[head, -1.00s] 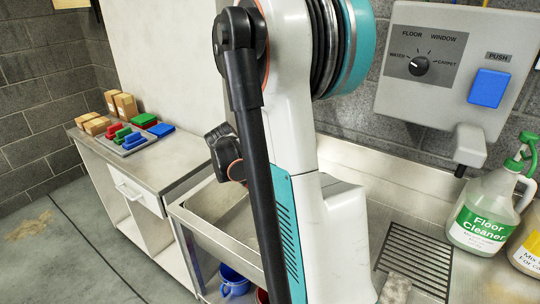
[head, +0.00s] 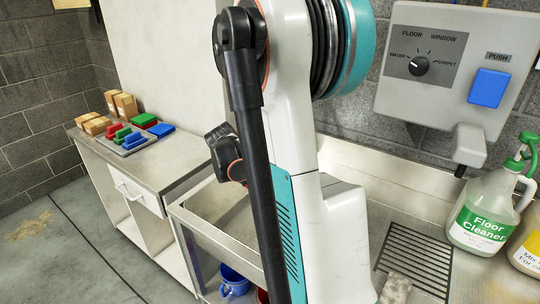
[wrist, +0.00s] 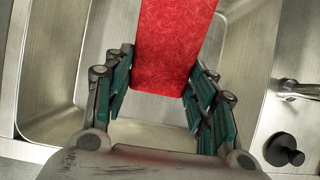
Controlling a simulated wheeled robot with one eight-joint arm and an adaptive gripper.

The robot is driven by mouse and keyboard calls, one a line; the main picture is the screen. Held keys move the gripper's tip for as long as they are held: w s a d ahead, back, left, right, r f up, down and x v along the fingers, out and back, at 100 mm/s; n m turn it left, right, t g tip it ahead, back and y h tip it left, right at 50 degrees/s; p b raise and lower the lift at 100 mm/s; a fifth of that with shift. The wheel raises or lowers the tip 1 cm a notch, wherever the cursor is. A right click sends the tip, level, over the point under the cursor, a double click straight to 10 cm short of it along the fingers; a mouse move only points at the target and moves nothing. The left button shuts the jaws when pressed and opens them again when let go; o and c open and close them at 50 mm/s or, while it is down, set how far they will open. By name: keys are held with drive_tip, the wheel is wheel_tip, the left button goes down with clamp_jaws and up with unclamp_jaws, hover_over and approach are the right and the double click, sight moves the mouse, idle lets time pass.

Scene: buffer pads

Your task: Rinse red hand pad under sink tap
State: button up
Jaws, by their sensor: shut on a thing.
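The red hand pad (wrist: 173,45) is a flat, textured red block in the wrist view, reaching from between my fingers to the top edge of the picture. My gripper (wrist: 160,80) is shut on it, with a green-padded finger on each side. The pad is above the steel sink basin (wrist: 58,75). A metal fitting (wrist: 298,90), seemingly part of the tap, shows at the right edge; no water is visible. In the head view my arm hides the gripper, the held pad and part of the sink (head: 225,235).
A left counter (head: 185,160) holds a tray with red, green and blue pads (head: 135,139) and several cardboard boxes (head: 98,125). A blue bucket (head: 233,282) stands below the sink. A floor cleaner jug (head: 482,215) stands right of a drain grate (head: 415,262), under a wall dispenser (head: 440,75).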

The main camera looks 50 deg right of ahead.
idle(0.4)
drive_tip(key=s+a, duration=0.1)
drive_tip(key=a, duration=1)
drive_tip(key=shift+a, duration=0.2)
idle(0.5)
drive_tip(key=w+a+f+m+g, duration=0.1)
drive_tip(key=w+a+m, duration=0.1)
drive_tip(key=a, duration=0.6)
drive_tip(key=w+a+f+m+g, duration=0.1)
drive_tip(key=w+a+f+m, duration=0.1)
drive_tip(key=w+a, duration=0.3)
drive_tip(key=w+a+f+m+g+y, duration=0.1)
drive_tip(key=w+a+f+m+g, duration=0.1)
drive_tip(key=a, duration=0.8)
drive_tip(key=shift+w+a+m, duration=0.35)
drive_tip(key=shift+w+m, duration=0.45)
drive_tip(key=shift+m, duration=0.3)
